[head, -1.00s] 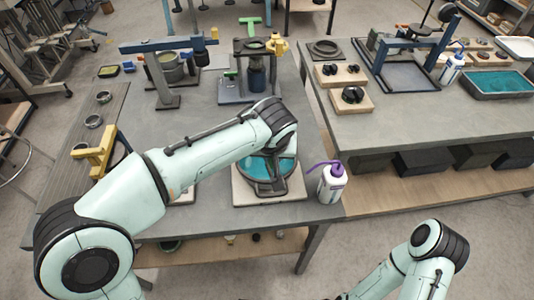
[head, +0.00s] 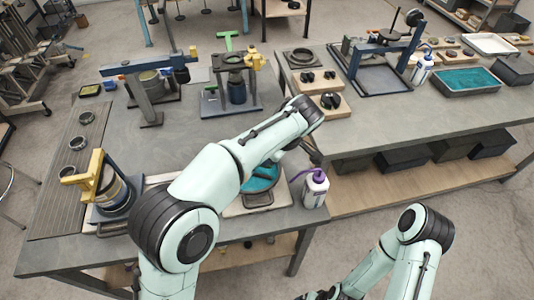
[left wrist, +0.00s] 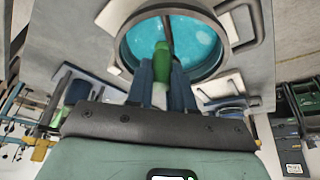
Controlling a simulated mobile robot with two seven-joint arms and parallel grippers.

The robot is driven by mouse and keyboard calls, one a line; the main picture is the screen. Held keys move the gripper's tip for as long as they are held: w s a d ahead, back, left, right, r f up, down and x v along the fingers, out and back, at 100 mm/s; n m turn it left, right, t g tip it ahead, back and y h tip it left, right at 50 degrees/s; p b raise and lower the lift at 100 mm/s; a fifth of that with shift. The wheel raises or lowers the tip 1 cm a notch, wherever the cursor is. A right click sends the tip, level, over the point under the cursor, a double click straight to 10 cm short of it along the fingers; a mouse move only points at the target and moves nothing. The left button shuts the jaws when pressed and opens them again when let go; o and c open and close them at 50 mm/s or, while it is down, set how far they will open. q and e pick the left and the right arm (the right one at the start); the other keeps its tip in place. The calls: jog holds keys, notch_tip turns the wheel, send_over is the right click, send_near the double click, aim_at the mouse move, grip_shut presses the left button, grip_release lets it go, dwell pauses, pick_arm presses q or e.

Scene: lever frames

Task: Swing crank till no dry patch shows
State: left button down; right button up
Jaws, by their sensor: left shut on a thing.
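A round, dark-rimmed pan (head: 249,197) with a teal surface stands on a pale board at the table's front. My left arm covers much of it in the head view. In the left wrist view the pan (left wrist: 214,75) shows a teal surface with a few small pale spots. A green handle (left wrist: 164,45) reaches over it, and my left gripper (left wrist: 165,80) is shut on this handle. Whether any dry patch lies behind the handle and fingers is hidden. The left fingers are hidden in the head view. Of my right arm only links show, at the lower right.
A white bottle with a purple spout (head: 314,190) stands close to the right of the pan. A yellow-handled device (head: 90,178) stands at the left. A blue-armed stand (head: 150,95) and a green-topped press (head: 232,85) stand behind.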

pick_arm(q)
jog(key=shift+w+d+n+g+p, duration=0.1)
jog(key=shift+w+n+g+p, duration=0.5)
jog(key=shift+n, duration=0.5)
pick_arm(e)
jog(key=shift+w+r, duration=0.7)
jog(key=shift+r, duration=0.35)
pick_arm(q)
jog(key=shift+s, duration=0.1)
jog(key=c, duration=1)
grip_release()
jog(key=p+v, duration=0.3)
jog(key=v, duration=1)
jog(key=shift+d, duration=0.25)
pick_arm(e)
jog(key=shift+t, duration=0.3)
jog(key=w+r, duration=0.3)
jog(key=shift+w+r, duration=0.25)
jog(key=shift+r, duration=0.15)
pick_arm(q)
jog(key=shift+s+r, duration=0.1)
jog(key=shift+s, duration=0.05)
